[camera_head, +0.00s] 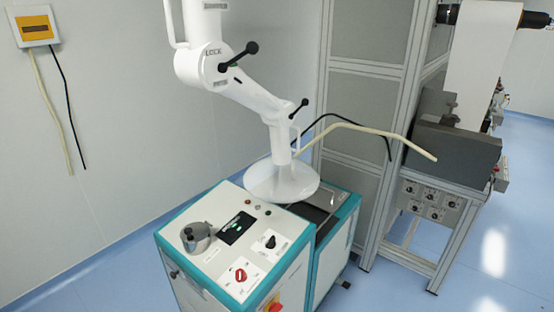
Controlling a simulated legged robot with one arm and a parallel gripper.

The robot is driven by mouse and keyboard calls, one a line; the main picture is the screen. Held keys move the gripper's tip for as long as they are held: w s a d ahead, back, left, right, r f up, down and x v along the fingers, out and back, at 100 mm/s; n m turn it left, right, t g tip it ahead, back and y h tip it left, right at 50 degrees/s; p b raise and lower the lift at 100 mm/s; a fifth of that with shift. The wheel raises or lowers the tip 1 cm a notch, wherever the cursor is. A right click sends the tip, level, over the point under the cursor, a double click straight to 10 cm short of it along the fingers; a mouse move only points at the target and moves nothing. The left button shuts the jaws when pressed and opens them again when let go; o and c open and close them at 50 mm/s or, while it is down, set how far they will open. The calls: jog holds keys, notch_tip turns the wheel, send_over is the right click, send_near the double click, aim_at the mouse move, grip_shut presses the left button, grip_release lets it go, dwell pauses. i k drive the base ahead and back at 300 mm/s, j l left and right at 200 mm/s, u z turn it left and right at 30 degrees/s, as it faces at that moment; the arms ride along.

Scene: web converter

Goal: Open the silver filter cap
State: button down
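The silver filter cap (197,238) sits on the top left of a white and teal cabinet (255,262). It is a small rounded metal cap with a darker raised part on top. It looks closed and seated on the cabinet top. Nothing touches it. My gripper is not in view.
A white jointed arm with a disc-shaped hood (282,180) hangs over the cabinet's back edge. A small screen (237,228), a red knob (240,275) and a black knob (270,242) are near the cap. A grey metal frame (365,130) stands behind right. Blue floor at left is clear.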

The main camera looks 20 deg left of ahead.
aim_at(195, 233)
jog(key=u, duration=1.45)
jog(key=i+l, duration=0.25)
jog(key=i, duration=0.25)
jog(key=i+l, duration=0.25)
jog(key=i, duration=0.2)
